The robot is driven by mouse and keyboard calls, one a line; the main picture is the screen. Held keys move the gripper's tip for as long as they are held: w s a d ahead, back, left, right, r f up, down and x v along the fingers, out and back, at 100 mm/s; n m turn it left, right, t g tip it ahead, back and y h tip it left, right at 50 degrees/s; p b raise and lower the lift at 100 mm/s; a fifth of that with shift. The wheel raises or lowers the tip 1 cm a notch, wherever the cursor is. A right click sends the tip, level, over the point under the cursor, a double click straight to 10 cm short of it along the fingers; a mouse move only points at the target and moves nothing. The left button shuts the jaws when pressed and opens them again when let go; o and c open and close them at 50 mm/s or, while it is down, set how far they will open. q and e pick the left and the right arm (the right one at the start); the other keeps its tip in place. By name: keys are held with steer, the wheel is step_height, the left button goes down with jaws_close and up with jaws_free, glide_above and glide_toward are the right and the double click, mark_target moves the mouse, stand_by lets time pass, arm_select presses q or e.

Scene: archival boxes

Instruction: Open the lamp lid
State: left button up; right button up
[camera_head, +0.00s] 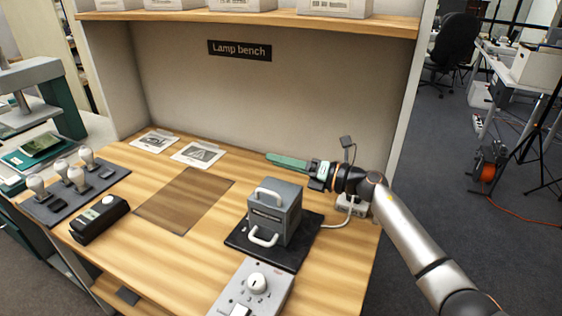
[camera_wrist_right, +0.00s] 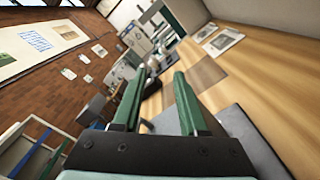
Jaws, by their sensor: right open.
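The lamp (camera_head: 272,222) is a grey box on a black base plate (camera_head: 290,256) at the right of the bench. Its lid (camera_head: 275,193) on top looks closed and carries a white handle (camera_head: 270,197). A second white handle (camera_head: 263,237) is on the front side. My right gripper (camera_head: 272,158) has green fingers pointing left, and is behind and above the lamp, apart from it. The fingers are open and empty in the right wrist view (camera_wrist_right: 158,82). A grey surface below them there may be the lamp. My left gripper is not in view.
A control box with a knob (camera_head: 257,283) stands in front of the lamp. Bulbs on a dark tray (camera_head: 75,200) and a black device (camera_head: 98,222) are at left. Two printed sheets (camera_head: 197,153) lie at the back. A shelf (camera_head: 250,17) overhangs. A brown mat (camera_head: 185,200) is bare.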

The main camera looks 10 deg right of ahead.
steer(key=shift+d, duration=0.1)
arm_select(q)
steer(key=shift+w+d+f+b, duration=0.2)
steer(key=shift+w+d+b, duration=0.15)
steer(key=shift+b, duration=0.2)
arm_select(e)
steer(key=v, duration=1.2)
steer(key=shift+s, duration=0.15)
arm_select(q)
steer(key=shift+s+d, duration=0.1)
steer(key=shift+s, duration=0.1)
arm_select(e)
steer(key=shift+d, duration=0.25)
